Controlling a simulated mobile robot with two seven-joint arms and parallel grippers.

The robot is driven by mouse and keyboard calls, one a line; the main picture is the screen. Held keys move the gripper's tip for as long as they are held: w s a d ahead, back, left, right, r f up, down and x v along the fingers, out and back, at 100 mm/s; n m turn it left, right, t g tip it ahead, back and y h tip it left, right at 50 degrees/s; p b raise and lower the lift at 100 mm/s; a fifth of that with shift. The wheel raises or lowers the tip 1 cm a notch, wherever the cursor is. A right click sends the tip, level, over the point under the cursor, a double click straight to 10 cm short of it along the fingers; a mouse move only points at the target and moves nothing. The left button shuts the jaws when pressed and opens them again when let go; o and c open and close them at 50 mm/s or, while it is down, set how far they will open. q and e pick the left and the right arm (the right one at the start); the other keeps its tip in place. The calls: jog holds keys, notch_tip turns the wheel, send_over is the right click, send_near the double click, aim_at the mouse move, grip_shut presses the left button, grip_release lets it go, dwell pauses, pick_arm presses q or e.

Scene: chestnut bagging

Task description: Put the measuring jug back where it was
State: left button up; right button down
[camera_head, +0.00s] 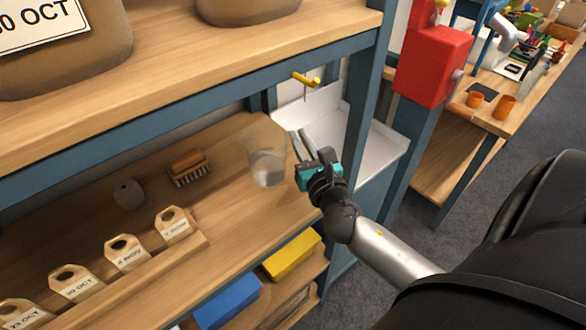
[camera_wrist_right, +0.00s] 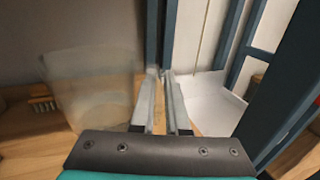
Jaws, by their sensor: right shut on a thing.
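The clear measuring jug (camera_head: 266,163) stands upright at the right end of the middle wooden shelf. I cannot tell whether its base touches the board. My right gripper (camera_head: 299,134) is at the jug's right side, its two slim grey fingers shut on the jug; the exact part gripped is hard to see. In the right wrist view the jug (camera_wrist_right: 95,92) shows as a pale, see-through shape left of the close-set fingers (camera_wrist_right: 160,75). My left gripper is out of view.
On the wooden shelf (camera_head: 225,203) are a brush (camera_head: 188,168), a grey lump (camera_head: 128,194) and several labelled tags in a front rack. A blue post (camera_head: 362,95) and white tray (camera_head: 375,150) are close on the right. The upper shelf (camera_head: 230,65) hangs above.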

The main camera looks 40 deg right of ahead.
jog(key=shift+f+b, duration=1.55)
jog(key=shift+f, duration=1.15)
jog(key=shift+r, duration=0.1)
jog(key=c, duration=1.4)
grip_release()
jog(key=shift+f, duration=0.2)
jog(key=o, duration=0.5)
jog(key=shift+r, duration=0.15)
jog(key=shift+b+v, duration=1.3)
jog(key=shift+v, duration=4.7)
